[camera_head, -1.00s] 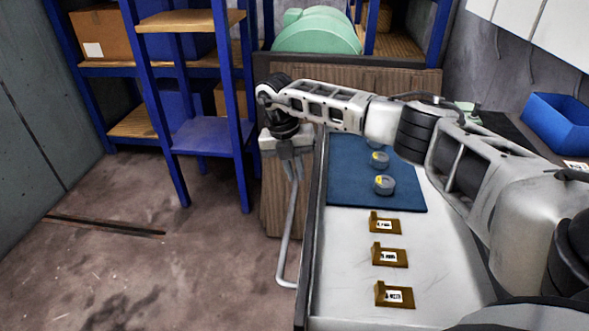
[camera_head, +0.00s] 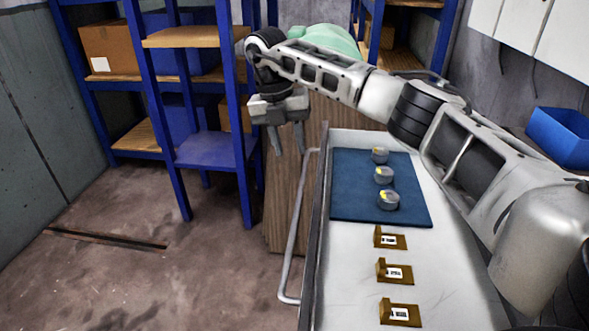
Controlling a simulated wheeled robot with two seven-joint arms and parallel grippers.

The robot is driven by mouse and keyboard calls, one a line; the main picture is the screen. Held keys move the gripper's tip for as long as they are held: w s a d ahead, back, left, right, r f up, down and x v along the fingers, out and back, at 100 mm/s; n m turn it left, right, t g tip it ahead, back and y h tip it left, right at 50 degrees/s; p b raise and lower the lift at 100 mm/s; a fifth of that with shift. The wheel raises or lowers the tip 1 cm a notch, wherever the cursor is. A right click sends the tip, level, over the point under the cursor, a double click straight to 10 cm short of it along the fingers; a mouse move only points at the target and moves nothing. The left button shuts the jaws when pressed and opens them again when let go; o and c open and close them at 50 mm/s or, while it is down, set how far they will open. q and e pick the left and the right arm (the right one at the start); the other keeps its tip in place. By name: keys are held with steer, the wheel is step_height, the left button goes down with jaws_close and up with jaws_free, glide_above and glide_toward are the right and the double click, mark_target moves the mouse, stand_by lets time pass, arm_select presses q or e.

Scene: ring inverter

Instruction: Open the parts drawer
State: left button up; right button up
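My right gripper (camera_head: 287,148) is raised at upper centre, with its two fingers spread apart and nothing between them. It points down, just above and left of the far end of a grey bar handle (camera_head: 294,245). The handle runs along the left side of the white-topped unit (camera_head: 350,285) and is clear of the fingers. I cannot tell how far any parts drawer is open, as the unit's left face shows only edge-on. My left gripper is out of the picture.
Several grey round parts, including one (camera_head: 388,199), sit on a blue mat (camera_head: 352,211). Brown labelled holders, including one (camera_head: 396,272), stand nearer. Blue shelving (camera_head: 240,120) is behind left. Floor (camera_head: 190,285) left of the handle is mostly clear. A blue bin (camera_head: 560,135) is at right.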

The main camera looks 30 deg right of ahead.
steer(key=r, duration=0.5)
steer(key=shift+w+a+r, duration=0.15)
steer(key=shift+w+a, duration=0.2)
